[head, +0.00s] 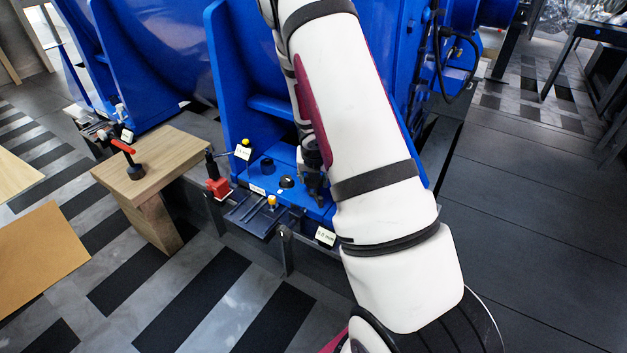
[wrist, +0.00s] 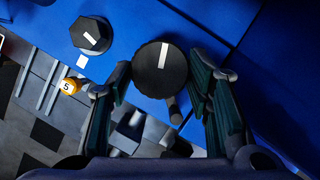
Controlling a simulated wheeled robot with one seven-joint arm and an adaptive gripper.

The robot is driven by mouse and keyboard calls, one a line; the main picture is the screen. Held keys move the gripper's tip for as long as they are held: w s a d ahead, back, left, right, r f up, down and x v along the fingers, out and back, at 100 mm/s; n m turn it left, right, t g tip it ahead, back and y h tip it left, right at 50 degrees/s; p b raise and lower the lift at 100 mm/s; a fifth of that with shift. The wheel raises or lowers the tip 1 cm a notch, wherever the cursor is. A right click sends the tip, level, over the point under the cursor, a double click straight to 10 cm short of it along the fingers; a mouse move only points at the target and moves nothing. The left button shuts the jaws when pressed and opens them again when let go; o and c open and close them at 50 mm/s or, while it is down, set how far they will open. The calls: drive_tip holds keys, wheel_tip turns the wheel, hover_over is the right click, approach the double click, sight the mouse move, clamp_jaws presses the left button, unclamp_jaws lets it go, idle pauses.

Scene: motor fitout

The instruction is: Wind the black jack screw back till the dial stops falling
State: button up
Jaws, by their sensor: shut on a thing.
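The black jack screw, a round black head with a white line (wrist: 160,68), sits between the fingers of my gripper (wrist: 160,85) in the wrist view, above the blue motor base. The fingers press on its two sides. In the head view my gripper (head: 314,178) is at the blue base, and my arm hides much of it; I cannot make out the held head there. A pale readout tag (head: 325,236) stands in front of the base, its figures too small to read surely.
A second black head (wrist: 90,35) with a white mark is close by at the upper left in the wrist view. A wooden stand (head: 165,158) bears a red-handled tool (head: 130,160).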

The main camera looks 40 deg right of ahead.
sight(315, 180)
drive_tip(key=shift+d+n+t+y+b, duration=0.15)
drive_tip(key=shift+n+t+y+b, duration=0.35)
drive_tip(key=shift+n, duration=1.3)
drive_tip(key=shift+r, duration=0.1)
drive_tip(key=o, duration=1.1)
drive_tip(key=shift+o, duration=0.2)
wheel_tip(315, 180, up, 10)
idle(0.8)
